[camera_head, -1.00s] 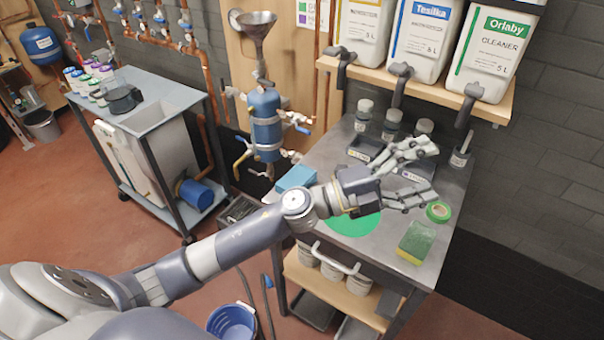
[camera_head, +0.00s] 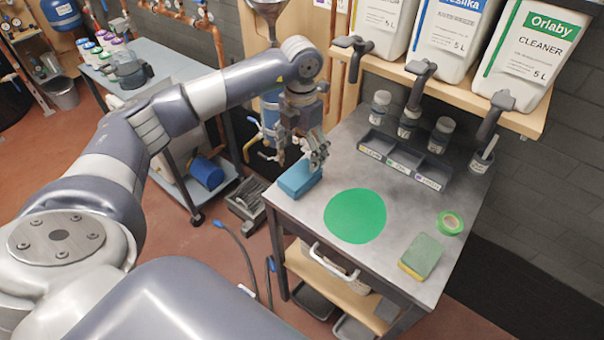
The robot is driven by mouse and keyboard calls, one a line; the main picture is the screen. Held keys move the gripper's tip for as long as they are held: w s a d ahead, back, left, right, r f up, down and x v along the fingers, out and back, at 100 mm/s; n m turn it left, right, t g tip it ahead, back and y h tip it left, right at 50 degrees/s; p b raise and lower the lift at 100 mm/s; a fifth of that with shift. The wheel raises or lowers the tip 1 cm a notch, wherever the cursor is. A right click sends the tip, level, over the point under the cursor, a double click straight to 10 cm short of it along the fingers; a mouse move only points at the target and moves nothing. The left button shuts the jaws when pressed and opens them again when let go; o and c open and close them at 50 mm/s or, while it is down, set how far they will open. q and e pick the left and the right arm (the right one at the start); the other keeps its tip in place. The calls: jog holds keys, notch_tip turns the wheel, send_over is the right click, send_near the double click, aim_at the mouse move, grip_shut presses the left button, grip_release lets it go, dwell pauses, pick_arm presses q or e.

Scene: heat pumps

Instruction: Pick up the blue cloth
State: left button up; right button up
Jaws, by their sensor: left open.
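The blue cloth (camera_head: 298,181) is a folded block at the left edge of the grey metal worktable (camera_head: 312,209). My left gripper (camera_head: 301,160) points down just above the cloth with its fingers open. The fingers hide part of the cloth's far side. I cannot tell whether the fingertips touch it. My right gripper is not in view.
A green disc (camera_head: 355,216), a green and yellow sponge (camera_head: 421,257) and a green tape roll (camera_head: 450,223) lie on the worktable. A dark divided tray (camera_head: 405,162) and small jars stand at the back. Large canisters sit on a shelf (camera_head: 440,90) above.

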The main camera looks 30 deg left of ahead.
aim_at(300, 173)
pick_arm(q)
notch_tip(300, 173, down, 3)
jog(key=shift+f, duration=0.1)
notch_tip(300, 173, down, 5)
jog(key=p, duration=0.2)
jog(key=shift+s+p, duration=0.15)
jog(key=shift+p, duration=0.25)
jog(key=shift+f, duration=0.25)
jog(key=c, duration=1.1)
